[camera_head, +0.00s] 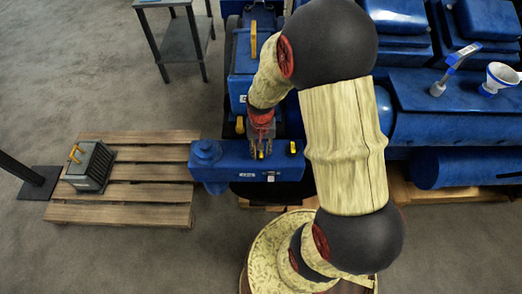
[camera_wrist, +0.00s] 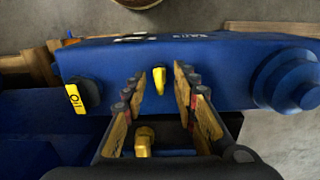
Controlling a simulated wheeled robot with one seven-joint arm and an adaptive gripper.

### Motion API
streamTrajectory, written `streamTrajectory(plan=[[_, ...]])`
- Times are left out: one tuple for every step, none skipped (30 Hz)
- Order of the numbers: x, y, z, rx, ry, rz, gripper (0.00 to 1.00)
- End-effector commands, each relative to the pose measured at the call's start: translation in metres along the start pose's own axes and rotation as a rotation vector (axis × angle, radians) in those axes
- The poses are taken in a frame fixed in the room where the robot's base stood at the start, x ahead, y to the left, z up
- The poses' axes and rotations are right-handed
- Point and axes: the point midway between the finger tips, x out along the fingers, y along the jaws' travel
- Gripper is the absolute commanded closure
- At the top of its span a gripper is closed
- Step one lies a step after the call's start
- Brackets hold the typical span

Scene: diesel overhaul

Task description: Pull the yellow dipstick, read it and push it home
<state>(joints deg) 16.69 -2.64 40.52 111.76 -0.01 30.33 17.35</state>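A small yellow handle, which looks like the dipstick's (camera_wrist: 159,80), stands at the blue engine housing (camera_wrist: 225,75) in the wrist view. It lies between my gripper's (camera_wrist: 158,88) two fingertips as seen from the wrist, with gaps on both sides. My gripper is open and empty, and points down at the housing. I cannot tell how far the tips are above the handle. In the head view my gripper (camera_head: 261,149) is over the blue housing (camera_head: 225,172), with a bit of yellow at its tips. The stick's shaft is hidden.
Another yellow piece (camera_wrist: 144,140) shows nearer, between the finger bases. A wooden pallet (camera_head: 120,215) bears a grey box (camera_head: 90,167).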

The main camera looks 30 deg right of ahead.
Motion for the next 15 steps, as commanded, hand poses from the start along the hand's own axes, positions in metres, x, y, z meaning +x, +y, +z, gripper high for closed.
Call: streamTrajectory(plan=[[-0.0001,0.0,0.0,0.0,0.0,0.0,0.76],[-0.0001,0.0,0.0,0.0,0.0,0.0,0.78],[-0.0001,0.0,0.0,0.0,0.0,0.0,0.8],[-0.0001,0.0,0.0,0.0,0.0,0.0,0.82],[-0.0001,0.0,0.0001,0.0,0.0,0.0,0.84],[-0.0001,0.0,0.0001,0.0,0.0,0.0,0.86],[-0.0001,0.0,0.0001,0.0,0.0,0.0,0.88],[-0.0001,0.0,0.0001,0.0,0.0,0.0,0.89],[-0.0001,0.0,0.0001,0.0,0.0,0.0,0.92],[-0.0001,0.0,0.0001,0.0,0.0,0.0,0.93],[-0.0001,0.0,0.0001,0.0,0.0,0.0,0.95],[-0.0001,0.0,0.0001,0.0,0.0,0.0,0.97],[-0.0001,0.0,0.0001,0.0,0.0,0.0,0.99],[-0.0001,0.0,0.0001,0.0,0.0,0.0,1.0],[-0.0001,0.0,0.0001,0.0,0.0,0.0,1.0]])
